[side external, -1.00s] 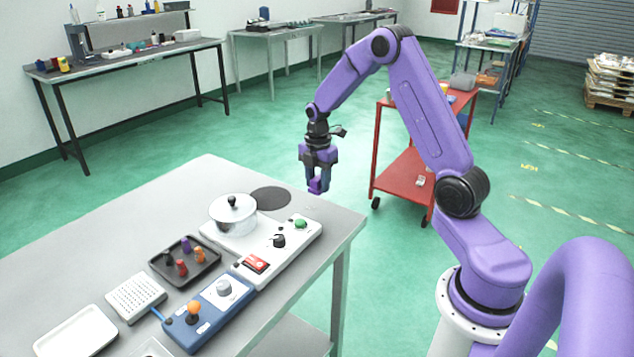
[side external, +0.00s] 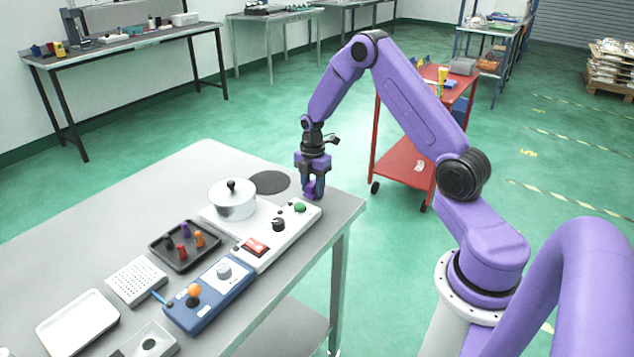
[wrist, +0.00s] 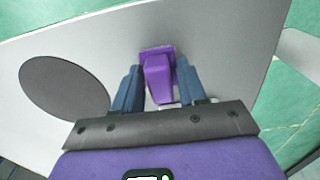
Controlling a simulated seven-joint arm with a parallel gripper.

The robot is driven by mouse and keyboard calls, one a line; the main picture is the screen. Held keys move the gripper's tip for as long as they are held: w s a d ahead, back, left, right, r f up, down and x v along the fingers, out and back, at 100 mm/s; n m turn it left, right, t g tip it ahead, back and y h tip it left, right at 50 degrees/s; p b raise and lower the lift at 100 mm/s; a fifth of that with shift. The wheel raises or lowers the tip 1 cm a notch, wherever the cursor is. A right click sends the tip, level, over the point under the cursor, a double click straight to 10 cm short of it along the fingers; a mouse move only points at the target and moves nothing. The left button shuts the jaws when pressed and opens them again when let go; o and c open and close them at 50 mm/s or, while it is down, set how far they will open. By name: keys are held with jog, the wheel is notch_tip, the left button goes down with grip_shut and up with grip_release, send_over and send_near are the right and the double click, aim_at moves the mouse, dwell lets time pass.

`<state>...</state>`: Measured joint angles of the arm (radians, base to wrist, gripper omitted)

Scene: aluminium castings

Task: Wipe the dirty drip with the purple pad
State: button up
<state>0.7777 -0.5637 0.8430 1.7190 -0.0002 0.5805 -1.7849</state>
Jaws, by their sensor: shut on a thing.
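My gripper (side external: 313,184) is shut on the purple pad (side external: 309,192) and points down near the far right part of the grey table (side external: 342,205). In the wrist view the pad (wrist: 158,78) sits between the two blue-grey fingers, with the table top (wrist: 205,40) beneath it. I cannot tell whether the pad touches the table. I cannot make out a dirty drip in either view; the pad and fingers may hide it.
A flat dark disc (side external: 269,182) lies left of my gripper. A white unit with a green button (side external: 299,208) and a lidded pot (side external: 232,204) stand close by in front and left. The table edge is close on the right.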

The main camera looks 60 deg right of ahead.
jog(key=shift+w, duration=1.35)
jog(key=shift+s, duration=2.05)
notch_tip(320, 180, up, 8)
jog(key=shift+s+r, duration=0.1)
jog(key=shift+s, duration=0.05)
